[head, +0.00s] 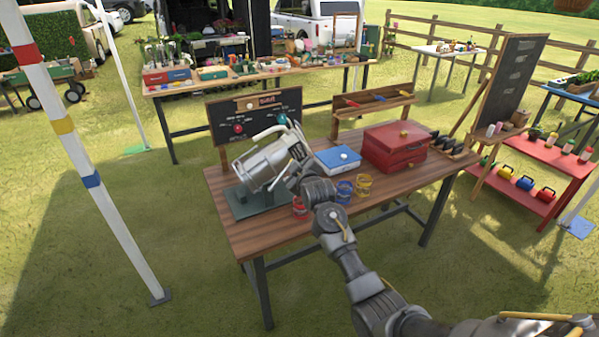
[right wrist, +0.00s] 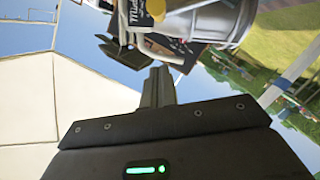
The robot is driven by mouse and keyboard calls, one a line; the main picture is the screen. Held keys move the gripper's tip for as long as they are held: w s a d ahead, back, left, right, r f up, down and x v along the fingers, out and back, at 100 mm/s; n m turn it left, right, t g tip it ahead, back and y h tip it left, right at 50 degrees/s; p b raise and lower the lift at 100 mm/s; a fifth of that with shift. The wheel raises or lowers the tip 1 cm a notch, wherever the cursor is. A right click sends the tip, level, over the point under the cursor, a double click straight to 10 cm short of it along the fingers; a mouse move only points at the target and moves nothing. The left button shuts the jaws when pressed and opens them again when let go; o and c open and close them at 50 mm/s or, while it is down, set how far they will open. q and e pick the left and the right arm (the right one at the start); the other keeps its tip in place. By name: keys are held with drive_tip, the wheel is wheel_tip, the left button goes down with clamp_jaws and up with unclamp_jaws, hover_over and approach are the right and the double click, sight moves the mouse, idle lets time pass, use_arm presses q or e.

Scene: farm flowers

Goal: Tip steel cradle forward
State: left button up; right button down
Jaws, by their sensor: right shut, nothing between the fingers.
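The steel cradle (head: 262,167) is a silvery cylinder-like frame with a curved bar on top. It sits tilted on a dark green base (head: 252,203) at the left part of the wooden table (head: 250,238). My right gripper (head: 296,163) is at the cradle's right side, partly overlapping it; I cannot tell if they touch. In the right wrist view the shut fingers (right wrist: 158,84) point at the cradle's metal body (right wrist: 208,22), with a yellow round knob (right wrist: 156,9) near it. Nothing is between the fingers. My left gripper is not in view.
A striped pole (head: 95,195) rises at left. The table's front left is clear.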

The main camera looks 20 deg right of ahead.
drive_tip(key=s, duration=0.2)
drive_tip(key=s+r, duration=0.1)
drive_tip(key=s, duration=0.1)
drive_tip(key=shift+a+b, duration=0.15)
drive_tip(key=shift+b, duration=0.2)
